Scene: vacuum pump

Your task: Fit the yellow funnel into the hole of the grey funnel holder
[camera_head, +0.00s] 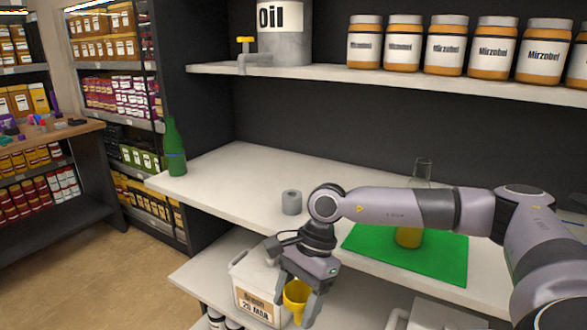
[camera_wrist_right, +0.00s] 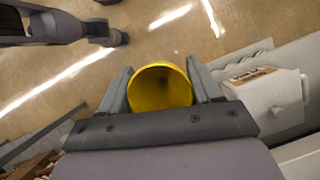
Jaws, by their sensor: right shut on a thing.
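The yellow funnel (camera_head: 297,295) is held between the fingers of my right gripper (camera_head: 299,302), low in front of the table's front edge. In the right wrist view the funnel's round mouth (camera_wrist_right: 161,88) faces the camera, with a finger of the right gripper (camera_wrist_right: 162,92) on each side. The grey funnel holder (camera_head: 291,202) is a small upright cylinder with a hole in its top. It stands on the white tabletop, behind and above the gripper in the head view. My left gripper is not in view in the head camera.
A green mat (camera_head: 440,262) with a flask of yellow liquid (camera_head: 409,237) lies right of the holder, partly behind my right arm. A green bottle (camera_head: 174,148) stands at the table's left end. A white box (camera_head: 256,285) stands on the lower shelf beside the gripper.

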